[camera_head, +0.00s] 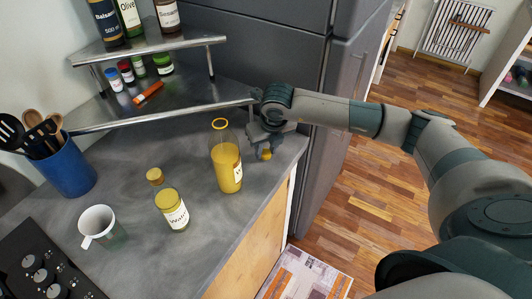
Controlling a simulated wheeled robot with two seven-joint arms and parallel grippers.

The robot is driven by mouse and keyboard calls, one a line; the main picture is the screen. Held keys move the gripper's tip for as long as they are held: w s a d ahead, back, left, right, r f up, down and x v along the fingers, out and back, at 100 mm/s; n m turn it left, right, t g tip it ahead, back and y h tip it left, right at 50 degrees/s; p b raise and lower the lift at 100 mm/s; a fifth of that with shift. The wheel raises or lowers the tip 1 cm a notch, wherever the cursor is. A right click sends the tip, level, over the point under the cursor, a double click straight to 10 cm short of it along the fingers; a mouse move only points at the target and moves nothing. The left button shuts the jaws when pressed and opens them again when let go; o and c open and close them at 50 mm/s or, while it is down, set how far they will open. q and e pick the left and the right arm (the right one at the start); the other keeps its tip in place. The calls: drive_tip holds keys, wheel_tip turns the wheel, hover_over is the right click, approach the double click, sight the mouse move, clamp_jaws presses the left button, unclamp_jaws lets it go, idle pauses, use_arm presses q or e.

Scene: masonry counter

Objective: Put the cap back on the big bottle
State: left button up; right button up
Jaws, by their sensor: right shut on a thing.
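The big bottle (227,172) is clear glass with yellow contents and a pale label. It stands upright on the grey counter, and its orange-ringed mouth is uncovered. My right gripper (265,146) is to the right of the bottle, apart from it, near the counter's right edge. It is shut on a small yellow-orange cap (266,155), which shows just below the fingers. The fingers partly hide the cap. My left gripper is not in view.
A dark fridge (275,45) stands behind.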

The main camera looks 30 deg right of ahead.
wheel_tip(320, 180, up, 2)
drive_tip(key=shift+r+b, duration=0.1)
drive_tip(key=shift+b, duration=0.65)
use_arm(q)
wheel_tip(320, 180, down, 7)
drive_tip(key=b, duration=0.5)
use_arm(e)
drive_tip(key=s+d+r, duration=0.7)
drive_tip(key=s, duration=0.2)
drive_tip(key=shift+d+r, duration=0.3)
drive_tip(key=shift+d, duration=0.05)
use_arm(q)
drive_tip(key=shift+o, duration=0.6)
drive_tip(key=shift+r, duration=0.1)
use_arm(e)
drive_tip(key=shift+w, duration=0.1)
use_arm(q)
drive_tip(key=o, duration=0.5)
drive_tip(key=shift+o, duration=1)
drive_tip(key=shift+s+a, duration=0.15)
use_arm(e)
drive_tip(key=shift+a, duration=0.15)
